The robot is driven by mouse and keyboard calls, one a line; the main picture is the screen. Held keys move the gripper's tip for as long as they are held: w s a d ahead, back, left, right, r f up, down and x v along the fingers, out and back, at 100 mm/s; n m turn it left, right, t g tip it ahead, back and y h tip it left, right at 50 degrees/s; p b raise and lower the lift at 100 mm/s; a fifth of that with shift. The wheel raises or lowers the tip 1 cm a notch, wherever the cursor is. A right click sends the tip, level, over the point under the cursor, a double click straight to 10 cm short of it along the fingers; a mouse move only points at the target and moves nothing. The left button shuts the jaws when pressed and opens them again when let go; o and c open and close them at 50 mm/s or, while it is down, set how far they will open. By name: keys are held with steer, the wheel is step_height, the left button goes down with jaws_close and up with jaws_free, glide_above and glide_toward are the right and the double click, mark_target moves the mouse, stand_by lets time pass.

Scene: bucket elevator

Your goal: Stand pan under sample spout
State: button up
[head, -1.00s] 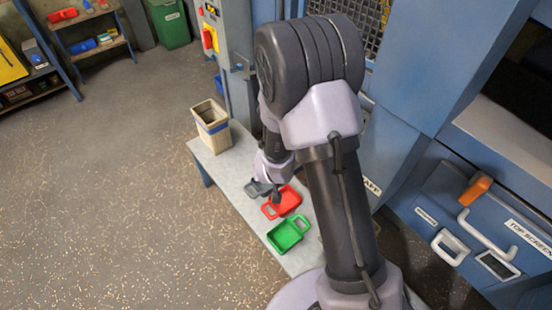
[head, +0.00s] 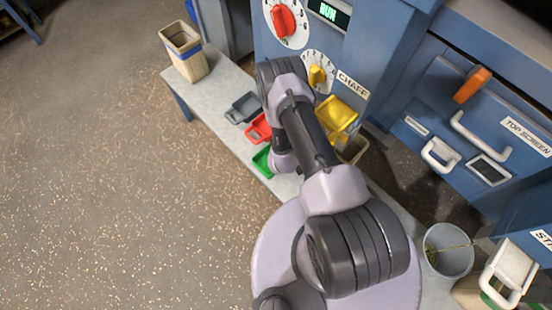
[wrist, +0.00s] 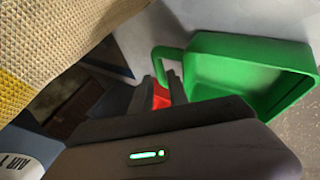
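The green pan (head: 262,160) lies on the bench, partly hidden by my arm in the head view. In the wrist view the green pan (wrist: 245,75) fills the right side, its loop handle close beside my fingertips. My gripper (wrist: 163,92) looks open, with a red patch showing between its dark fingers. I cannot tell whether a finger touches the handle. The red pan (head: 256,128) and the grey pan (head: 243,108) lie farther along the bench. A yellow chute (head: 338,114) juts from the machine under the CHAFF label; I cannot tell which part is the sample spout.
A beige bin (head: 186,52) stands at the bench's far end. Woven sacking (wrist: 60,50) is close to my gripper on the left of the wrist view. A grey bucket (head: 447,262) stands at the right. Blue machine panels (head: 420,110) border the bench; open floor lies left.

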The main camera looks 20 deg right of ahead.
steer(key=b+x, duration=0.1)
steer(key=x, duration=0.1)
steer(key=b+x, duration=0.2)
steer(key=x, duration=0.1)
steer(key=shift+s+f, duration=0.15)
steer(key=shift+s, duration=0.15)
steer(key=shift+w+f, duration=0.1)
steer(key=shift+w, duration=0.1)
steer(key=shift+r, duration=0.2)
jaws_close()
stand_by(0.6)
